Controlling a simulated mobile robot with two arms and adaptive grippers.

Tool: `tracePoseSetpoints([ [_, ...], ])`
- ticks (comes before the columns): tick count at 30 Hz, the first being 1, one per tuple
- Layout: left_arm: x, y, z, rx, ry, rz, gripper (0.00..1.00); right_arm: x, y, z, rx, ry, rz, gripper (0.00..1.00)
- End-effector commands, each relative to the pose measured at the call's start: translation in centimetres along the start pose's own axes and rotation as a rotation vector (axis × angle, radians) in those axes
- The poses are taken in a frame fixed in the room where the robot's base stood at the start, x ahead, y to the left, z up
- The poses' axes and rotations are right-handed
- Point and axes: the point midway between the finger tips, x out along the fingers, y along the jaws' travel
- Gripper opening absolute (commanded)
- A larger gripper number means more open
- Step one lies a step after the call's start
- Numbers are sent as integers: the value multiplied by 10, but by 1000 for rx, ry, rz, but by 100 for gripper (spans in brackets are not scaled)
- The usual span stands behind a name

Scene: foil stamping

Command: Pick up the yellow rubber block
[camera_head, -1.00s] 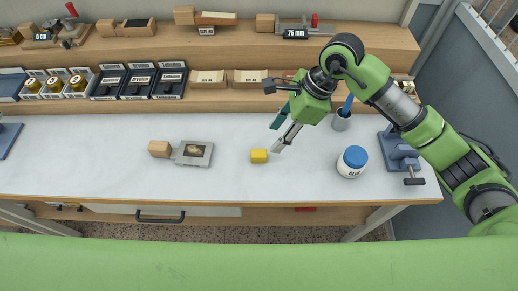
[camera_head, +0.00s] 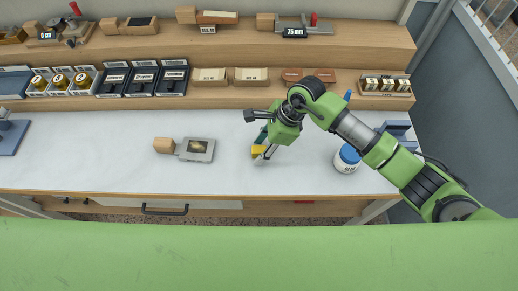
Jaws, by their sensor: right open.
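The yellow rubber block (camera_head: 257,151) lies on the pale worktop near the middle, partly hidden by my right gripper. My right gripper (camera_head: 262,158) reaches down over it from the upper right. Its fingers are open, beside or around the block; I cannot tell whether they touch it. My left gripper is not in view.
A wooden-handled stamp plate (camera_head: 197,149) lies to the left on the worktop (camera_head: 100,150). A white jar with a blue lid (camera_head: 346,160) stands to the right. A blue clamp-like tool (camera_head: 398,132) is farther right. Shelves (camera_head: 230,100) with boxes and trays run along the back.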

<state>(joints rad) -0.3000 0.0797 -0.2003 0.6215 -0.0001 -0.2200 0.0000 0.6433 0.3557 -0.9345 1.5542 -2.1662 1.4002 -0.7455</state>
Motion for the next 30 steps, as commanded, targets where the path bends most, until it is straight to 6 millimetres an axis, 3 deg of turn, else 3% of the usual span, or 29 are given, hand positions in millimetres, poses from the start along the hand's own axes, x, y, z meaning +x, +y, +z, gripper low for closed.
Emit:
tracePoseSetpoints([
  [2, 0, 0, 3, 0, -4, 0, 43, 0, 0, 0, 0, 0, 0, 40],
  [7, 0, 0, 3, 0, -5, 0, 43, 0, 0, 0, 0, 0, 0, 0],
  [22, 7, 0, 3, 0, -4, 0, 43, -6, -1, 2, -2, -1, -2, 0],
  [27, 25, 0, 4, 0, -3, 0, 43, -25, -2, 10, -6, -1, -8, 0],
  [30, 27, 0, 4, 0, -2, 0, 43, -43, 12, 14, -5, -1, -5, 0],
])
